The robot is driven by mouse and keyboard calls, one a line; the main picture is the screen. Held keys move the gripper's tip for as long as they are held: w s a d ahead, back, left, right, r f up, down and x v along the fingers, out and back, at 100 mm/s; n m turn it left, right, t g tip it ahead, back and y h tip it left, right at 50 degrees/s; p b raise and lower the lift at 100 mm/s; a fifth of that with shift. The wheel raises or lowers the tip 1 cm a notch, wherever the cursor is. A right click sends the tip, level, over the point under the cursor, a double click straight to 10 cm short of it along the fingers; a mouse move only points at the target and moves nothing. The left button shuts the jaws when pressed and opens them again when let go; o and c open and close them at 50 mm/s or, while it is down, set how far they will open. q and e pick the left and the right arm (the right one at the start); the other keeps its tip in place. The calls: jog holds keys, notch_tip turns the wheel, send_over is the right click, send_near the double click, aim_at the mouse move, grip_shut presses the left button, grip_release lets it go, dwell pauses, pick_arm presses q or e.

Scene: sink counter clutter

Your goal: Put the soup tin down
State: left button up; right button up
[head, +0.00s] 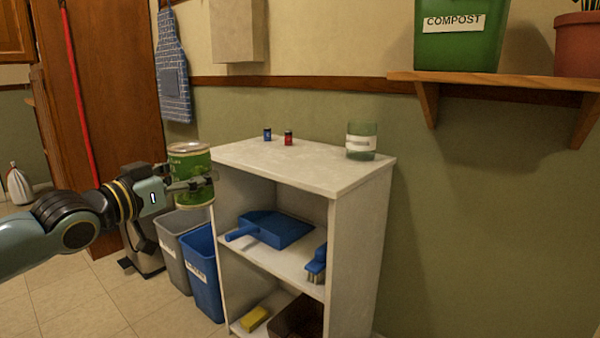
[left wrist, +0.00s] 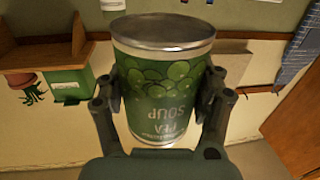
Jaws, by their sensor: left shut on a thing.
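My right gripper is not in view.
On the unit's top stand a glass jar (head: 361,141), a small red item (head: 288,138) and a small blue item (head: 267,134); its front is clear. A blue dustpan (head: 270,228) lies on the shelf below. Grey (head: 172,250) and blue (head: 203,275) bins stand left.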

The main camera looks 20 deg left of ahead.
aim_at(206, 170)
pick_arm(q)
jog(key=shift+s+d+p, duration=0.1)
jog(key=shift+s+p, duration=0.1)
jog(key=shift+p, duration=0.1)
jog(key=s+d+r+m+g+h+p, duration=0.1)
jog(key=s+d+r+h+p, duration=0.1)
jog(key=s+d+r, duration=0.3)
jog(key=s+d+r+m+h+p, duration=0.2)
jog(key=s+d, duration=0.5)
jog(key=d, duration=0.5)
notch_tip(206, 170, up, 3)
jog(key=shift+d+r+m+g+h+p, duration=0.2)
jog(key=shift+m+g+h+p, duration=0.15)
jog(key=shift+h+p, duration=0.5)
jog(key=shift+y, duration=0.35)
